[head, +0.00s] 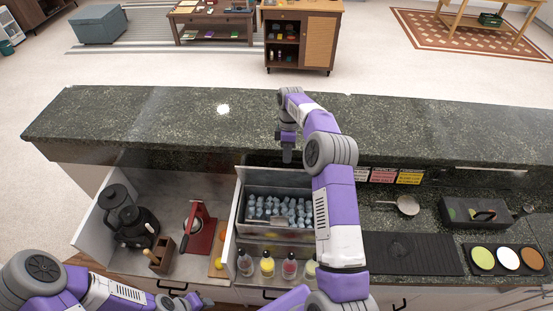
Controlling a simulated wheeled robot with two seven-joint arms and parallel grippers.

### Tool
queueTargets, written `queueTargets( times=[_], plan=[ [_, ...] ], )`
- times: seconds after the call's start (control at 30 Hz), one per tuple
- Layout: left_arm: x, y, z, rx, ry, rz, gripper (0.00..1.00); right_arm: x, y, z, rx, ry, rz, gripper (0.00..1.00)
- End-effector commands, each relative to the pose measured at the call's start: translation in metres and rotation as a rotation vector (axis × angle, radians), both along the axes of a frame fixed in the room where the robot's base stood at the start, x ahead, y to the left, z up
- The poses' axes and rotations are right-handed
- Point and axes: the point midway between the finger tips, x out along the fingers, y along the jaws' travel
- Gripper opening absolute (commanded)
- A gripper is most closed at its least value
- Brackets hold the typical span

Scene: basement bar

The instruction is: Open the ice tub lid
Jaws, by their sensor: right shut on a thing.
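The ice tub (268,229) is a grey metal bin set in the counter at the middle of the head view. It is open at the top and full of bluish ice cubes. A grey panel, which looks like the lid (262,178), stands raised along the tub's back edge. My right gripper (287,157) points down at the top edge of this panel and is shut on it. My right forearm hides the tub's right side and part of the panel. My left arm lies low at the left, and its gripper does not show.
Bottles (267,266) stand in front of the tub. Left are a coffee maker (137,225), a red press (203,232) and a wooden holder (160,257). Right are a scoop (406,205), a black mat (425,254) and a garnish box (470,212). The raised granite bar top (180,122) behind is clear.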

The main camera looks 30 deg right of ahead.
Motion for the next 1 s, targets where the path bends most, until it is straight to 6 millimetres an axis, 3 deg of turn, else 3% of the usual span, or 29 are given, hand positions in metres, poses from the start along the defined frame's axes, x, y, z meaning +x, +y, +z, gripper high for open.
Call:
queueTargets(
  times=[0.03, 0.47, 0.5, 0.7, 0.73, 1.0],
  plan=[
    [0.0, -0.0001, -0.0025, 0.0, 0.0, 0.0, 0.38, -0.0087, -0.0021, -0.0307, 0.005, 0.04, -0.009, 0.0],
    [0.0, -0.0001, -0.0027, 0.0, 0.0, 0.0, 0.38, -0.0084, -0.0041, -0.031, 0.005, 0.04, -0.013, 0.0],
    [0.0, -0.0001, -0.0027, 0.0, 0.0, 0.0, 0.38, -0.0084, -0.0041, -0.031, 0.005, 0.04, -0.013, 0.12],
    [0.0, -0.0001, -0.0024, 0.0, 0.0, 0.0, 0.38, -0.0086, -0.0047, -0.0307, 0.003, 0.041, -0.009, 0.49],
    [0.0, 0.0, -0.0023, 0.0, 0.0, 0.0, 0.38, -0.0085, -0.0047, -0.0308, 0.003, 0.039, -0.009, 0.38],
    [0.0002, -0.0002, -0.001, 0.0, 0.0, -0.001, 0.38, -0.0065, -0.0025, -0.0256, 0.007, 0.033, -0.006, 0.38]
  ],
)
